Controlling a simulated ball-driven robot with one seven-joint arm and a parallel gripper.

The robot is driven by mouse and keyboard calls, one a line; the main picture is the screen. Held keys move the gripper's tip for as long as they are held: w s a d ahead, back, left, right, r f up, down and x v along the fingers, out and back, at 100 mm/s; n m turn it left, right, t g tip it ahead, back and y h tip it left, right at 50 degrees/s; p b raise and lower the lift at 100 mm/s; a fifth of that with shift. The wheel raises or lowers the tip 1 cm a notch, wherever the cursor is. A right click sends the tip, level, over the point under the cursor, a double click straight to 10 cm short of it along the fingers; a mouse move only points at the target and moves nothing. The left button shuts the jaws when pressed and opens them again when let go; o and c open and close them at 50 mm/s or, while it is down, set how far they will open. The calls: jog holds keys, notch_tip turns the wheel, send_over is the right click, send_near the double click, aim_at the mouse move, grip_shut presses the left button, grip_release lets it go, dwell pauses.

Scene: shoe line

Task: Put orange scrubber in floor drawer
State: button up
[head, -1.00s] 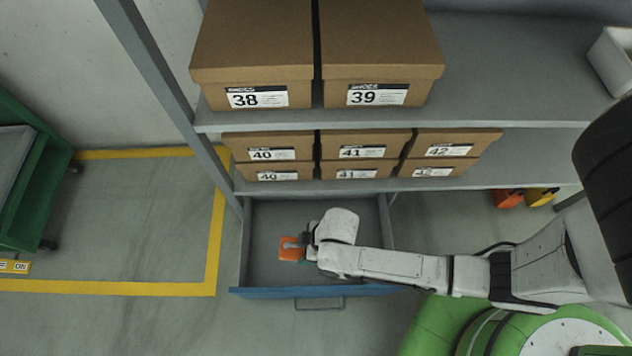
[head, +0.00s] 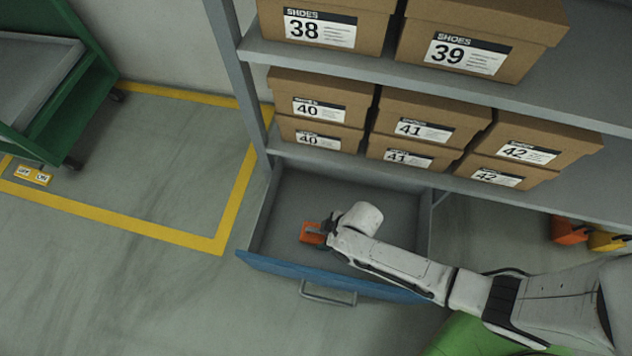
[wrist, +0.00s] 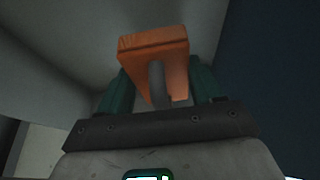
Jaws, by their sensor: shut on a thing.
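The orange scrubber (head: 312,233) shows in the head view at the end of my arm, over the inside of the floor drawer. In the wrist view the scrubber (wrist: 155,52) has an orange block and a grey curved handle. My gripper (wrist: 160,90) has its dark green fingers on either side of the scrubber and is shut on it. The floor drawer (head: 330,278) is pulled open at the bottom of the shelf, with a blue front and a grey handle. My wrist hides part of its inside. I cannot tell whether the scrubber touches the drawer bottom.
Shelves with shoe boxes (head: 415,128) stand right above the drawer's back. A grey shelf post (head: 240,80) rises at its left. A green cart (head: 62,115) stands at far left, beside yellow floor lines. Orange and yellow bins (head: 570,231) sit under the shelf at right.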

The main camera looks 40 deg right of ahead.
jog(key=w+f+b, duration=0.2)
jog(key=f, duration=0.1)
jog(key=w+f+b, duration=0.1)
jog(key=w+f, duration=0.1)
jog(key=shift+a+f, duration=0.2)
jog(key=shift+a, duration=0.2)
jog(key=shift+w+f+b, duration=0.1)
jog(key=shift+f+b, duration=0.95)
jog(key=shift+f, duration=0.5)
jog(key=shift+f, duration=0.1)
jog(key=shift+f, duration=0.15)
jog(key=o, duration=1.1)
jog(key=shift+c, duration=0.2)
